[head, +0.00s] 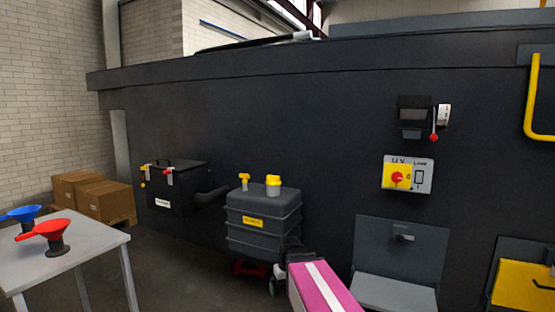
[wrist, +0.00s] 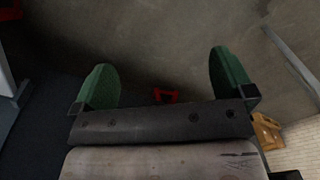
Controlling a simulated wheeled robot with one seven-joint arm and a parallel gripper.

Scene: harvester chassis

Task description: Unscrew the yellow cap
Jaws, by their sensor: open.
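The yellow cap (head: 273,185) sits upright on top of a dark grey tank (head: 264,222), on the right side of its top. A T-shaped yellow handle (head: 244,181) stands left of it on the same tank. My magenta arm link is at the bottom of the head view, and my gripper (head: 277,281) is partly hidden beyond it, low by the tank's lower right corner and well below the cap. In the wrist view, my gripper (wrist: 162,76) has its two green fingers wide apart with nothing between them. The cap is not in the wrist view.
A red object (wrist: 165,95) shows near the floor below the tank. A black box (head: 172,187) with a hose is left of the tank. A grey table (head: 98,247) carries red and blue funnels. A grey panel (head: 400,258) stands right of my arm. Floor between table and tank is clear.

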